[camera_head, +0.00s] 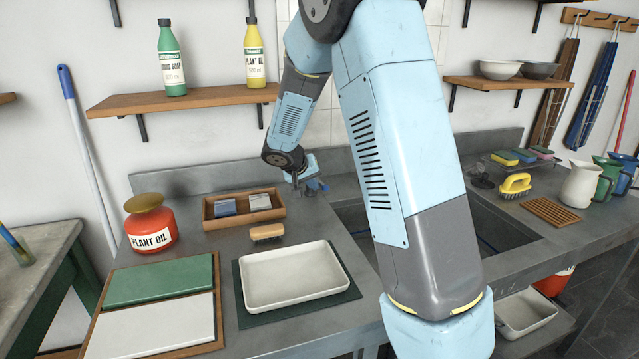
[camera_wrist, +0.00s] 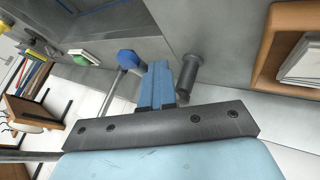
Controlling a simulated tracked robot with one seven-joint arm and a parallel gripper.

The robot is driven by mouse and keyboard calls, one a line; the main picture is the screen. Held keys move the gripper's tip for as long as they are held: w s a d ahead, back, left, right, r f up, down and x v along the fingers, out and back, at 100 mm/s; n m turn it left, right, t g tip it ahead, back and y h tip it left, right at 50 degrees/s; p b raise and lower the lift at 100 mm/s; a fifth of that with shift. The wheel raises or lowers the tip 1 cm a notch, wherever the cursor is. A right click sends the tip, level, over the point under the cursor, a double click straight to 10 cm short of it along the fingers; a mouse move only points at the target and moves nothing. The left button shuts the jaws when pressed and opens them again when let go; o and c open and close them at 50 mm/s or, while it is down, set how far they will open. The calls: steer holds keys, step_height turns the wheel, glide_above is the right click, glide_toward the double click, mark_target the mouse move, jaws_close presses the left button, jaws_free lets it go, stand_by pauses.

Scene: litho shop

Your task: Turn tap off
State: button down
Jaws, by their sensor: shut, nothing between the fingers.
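My gripper (camera_head: 297,181) is shut and empty, low at the back edge of the sink, left of the basin. In the wrist view its blue fingers (camera_wrist: 171,72) are together. A blue tap knob (camera_wrist: 128,58) is just left of the fingertips, apart from them in the picture. A dark grey cylindrical metal part (camera_wrist: 187,82) stands close on the right side of the fingers; I cannot tell whether they touch. In the head view blue parts of the tap (camera_head: 318,185) show beside the gripper, small and partly hidden by it.
A wooden tray (camera_head: 222,221) with two blocks stands left of the gripper, with a brush (camera_head: 267,232) in front. A white tray (camera_head: 290,306) lies nearer. The sink basin (camera_head: 352,216) is partly hidden by my arm. A shelf (camera_head: 190,99) with two bottles hangs above left.

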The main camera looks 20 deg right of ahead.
steer(key=shift+d, duration=0.1)
steer(key=s+a+r, duration=0.4)
steer(key=a+r, duration=0.3)
steer(key=a, duration=0.2)
steer(key=s+d+r+y, duration=0.1)
steer(key=s+d+r, duration=0.2)
steer(key=s, duration=0.3)
steer(key=s+d+r+g+y, duration=0.1)
steer(key=s+d+r, duration=0.15)
steer(key=s, duration=0.25)
steer(key=s+d+r+y, duration=0.1)
steer(key=s+d+r, duration=0.2)
steer(key=s, duration=0.3)
steer(key=s+r+n+t+y, duration=0.1)
steer(key=s+r+n+y, duration=0.1)
steer(key=s, duration=1.5)
steer(key=shift+s+r+t+y, duration=0.2)
steer(key=shift+r+t+y, duration=0.1)
steer(key=shift+y, duration=0.4)
